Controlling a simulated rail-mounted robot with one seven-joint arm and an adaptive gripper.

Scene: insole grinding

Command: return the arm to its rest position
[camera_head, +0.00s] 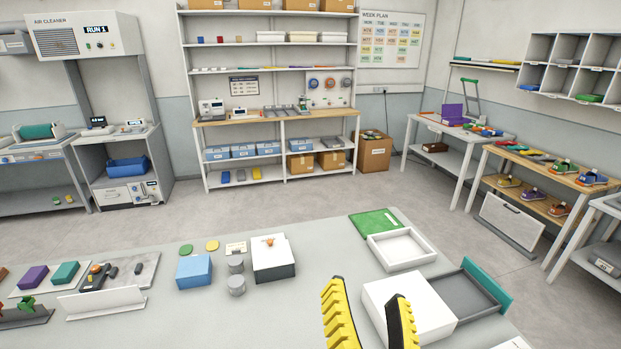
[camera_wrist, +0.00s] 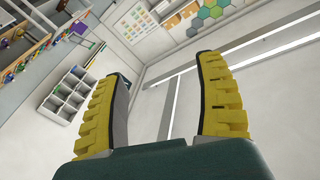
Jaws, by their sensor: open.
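My gripper (camera_head: 368,308) shows at the bottom of the head view, with two yellow ribbed fingers spread apart and nothing between them. It is in front of a white box (camera_head: 410,300) and hides part of it. In the wrist view my gripper (camera_wrist: 160,95) is also open and empty, and between and beyond its fingers are the wall and ceiling of the room. The rest of my arm is not in the head view.
On the grey table (camera_head: 290,315) are a white tray (camera_head: 402,248), a green mat (camera_head: 375,223), a grey drawer with teal front (camera_head: 468,296), a blue block (camera_head: 194,271) and a white-topped box (camera_head: 272,260). The table's middle front is bare. Shelves (camera_head: 270,120) stand across the floor.

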